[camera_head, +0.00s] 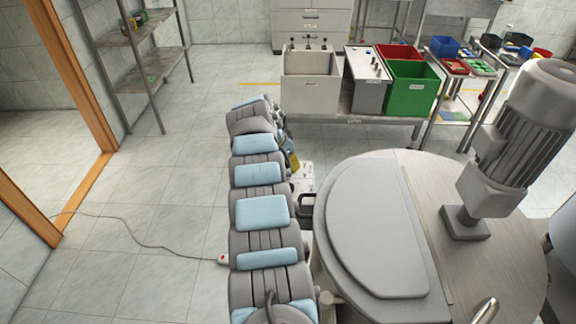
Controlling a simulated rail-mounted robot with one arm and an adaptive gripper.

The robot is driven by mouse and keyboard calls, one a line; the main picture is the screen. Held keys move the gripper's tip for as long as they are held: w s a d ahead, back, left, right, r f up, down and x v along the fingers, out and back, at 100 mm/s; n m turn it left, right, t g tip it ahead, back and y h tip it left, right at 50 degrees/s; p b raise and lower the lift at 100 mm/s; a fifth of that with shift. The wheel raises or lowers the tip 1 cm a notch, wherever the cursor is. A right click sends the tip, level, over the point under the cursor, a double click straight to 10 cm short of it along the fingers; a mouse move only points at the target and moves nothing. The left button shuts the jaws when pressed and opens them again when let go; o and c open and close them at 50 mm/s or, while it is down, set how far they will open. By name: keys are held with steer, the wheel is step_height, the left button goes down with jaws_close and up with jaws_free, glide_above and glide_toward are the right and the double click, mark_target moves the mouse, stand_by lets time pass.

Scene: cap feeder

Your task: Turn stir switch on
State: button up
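No stir switch can be clearly made out. A small white panel with dark markings (307,174) shows just right of my arm, by the left edge of the large round metal tank (325,262); its details are too small to read. A grey motor (530,115) stands on the tank's lid at the right. My arm reaches forward from the bottom centre and bends down at its far end. My gripper's fingers are hidden behind the arm links, so their place relative to the panel cannot be told.
Behind the tank, a metal table (352,121) carries a white box (309,92), a grey box with small knobs (368,78), a red bin (398,53) and a green bin (411,90). A shelf rack (148,77) stands at the back left. The floor at left is clear except for a cable (150,243).

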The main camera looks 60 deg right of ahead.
steer(key=shift+f, duration=0.15)
steer(key=o, duration=1.2)
steer(key=v, duration=1.2)
steer(key=shift+w, duration=0.1)
